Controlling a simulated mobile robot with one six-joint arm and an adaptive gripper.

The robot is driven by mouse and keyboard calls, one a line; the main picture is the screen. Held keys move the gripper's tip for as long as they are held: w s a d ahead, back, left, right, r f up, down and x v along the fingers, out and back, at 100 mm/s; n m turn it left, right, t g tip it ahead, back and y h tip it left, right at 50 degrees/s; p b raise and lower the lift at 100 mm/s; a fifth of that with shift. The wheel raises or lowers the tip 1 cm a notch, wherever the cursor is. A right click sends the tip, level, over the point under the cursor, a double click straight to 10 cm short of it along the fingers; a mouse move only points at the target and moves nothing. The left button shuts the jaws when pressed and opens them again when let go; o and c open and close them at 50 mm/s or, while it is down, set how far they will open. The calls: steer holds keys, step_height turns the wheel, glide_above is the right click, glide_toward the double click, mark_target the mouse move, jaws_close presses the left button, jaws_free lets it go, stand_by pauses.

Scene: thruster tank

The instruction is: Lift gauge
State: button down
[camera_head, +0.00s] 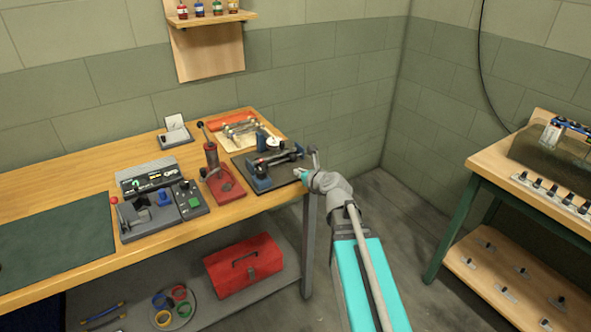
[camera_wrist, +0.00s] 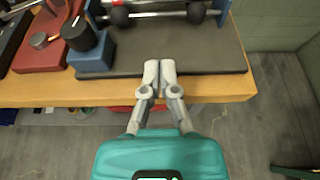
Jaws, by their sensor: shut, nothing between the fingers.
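A round white dial (camera_head: 273,143), which looks like a gauge, sits at the back of the dark mat (camera_head: 246,166) at the bench's right end. I cannot tell for sure that it is the task's gauge. A fixture with blue blocks (camera_head: 261,180) and a dark bar lies in front of it. The wrist view shows a blue block (camera_wrist: 93,54) with a black knob and a bar with black balls (camera_wrist: 119,15). My gripper (camera_wrist: 159,70) is shut and empty, its fingertips over the mat's front edge. In the head view my gripper (camera_head: 302,174) is at the bench's right front corner, small and partly hidden.
A red stand (camera_head: 223,187) is left of the mat, with a grey control unit (camera_head: 159,209) farther left. A small white-faced meter (camera_head: 174,130) stands behind. A red toolbox (camera_head: 244,264) sits on the lower shelf. Another bench (camera_head: 485,158) stands right, with open floor between.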

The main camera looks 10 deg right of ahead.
mark_target(286, 173)
steer(key=b+x, duration=0.3)
steer(key=x, duration=0.6)
steer(key=shift+w+a, duration=0.1)
steer(key=shift+w, duration=0.15)
steer(key=shift+s+r+p, duration=0.2)
steer(key=shift+r+p, duration=0.5)
steer(key=shift+p, duration=0.1)
steer(key=shift+r+p, duration=1.2)
steer(key=shift+p, duration=0.05)
